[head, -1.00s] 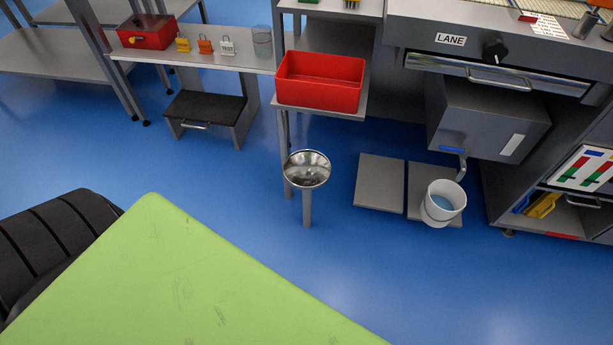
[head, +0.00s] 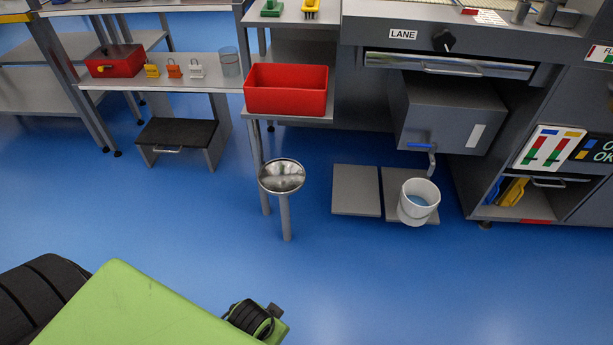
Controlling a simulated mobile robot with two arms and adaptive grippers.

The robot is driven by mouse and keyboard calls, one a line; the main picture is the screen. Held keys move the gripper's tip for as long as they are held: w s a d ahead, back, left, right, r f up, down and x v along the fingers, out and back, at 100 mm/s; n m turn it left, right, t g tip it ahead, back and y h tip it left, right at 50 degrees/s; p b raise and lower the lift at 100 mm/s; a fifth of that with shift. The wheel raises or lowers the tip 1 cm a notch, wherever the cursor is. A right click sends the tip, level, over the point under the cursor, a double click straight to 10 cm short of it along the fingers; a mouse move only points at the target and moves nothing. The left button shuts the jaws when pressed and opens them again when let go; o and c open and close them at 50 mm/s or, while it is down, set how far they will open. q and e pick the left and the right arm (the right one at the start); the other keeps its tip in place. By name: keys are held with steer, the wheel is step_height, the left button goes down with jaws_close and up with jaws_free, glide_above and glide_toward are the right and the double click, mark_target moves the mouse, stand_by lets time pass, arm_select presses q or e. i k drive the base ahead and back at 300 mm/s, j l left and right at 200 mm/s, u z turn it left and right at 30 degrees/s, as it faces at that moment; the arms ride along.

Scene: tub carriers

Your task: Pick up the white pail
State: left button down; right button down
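The white pail (head: 408,212) stands upright on the right one of two grey floor plates, below a tap with a blue lever (head: 420,146). Its inside looks bluish, as if it holds liquid. Its rim faces up and nothing touches it from above. No gripper of mine can be made out in the head view. Green and black parts of my own body fill the bottom left, well apart from the pail.
A steel bowl on a post (head: 282,176) stands left of the plates. A red bin (head: 287,90) sits on a shelf behind it. A grey cabinet (head: 452,118) overhangs behind the pail. The blue floor (head: 400,290) in front is clear.

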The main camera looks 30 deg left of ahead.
mark_target(419, 197)
steer(key=i+l+u, duration=0.4)
steer(key=i+l, duration=0.5)
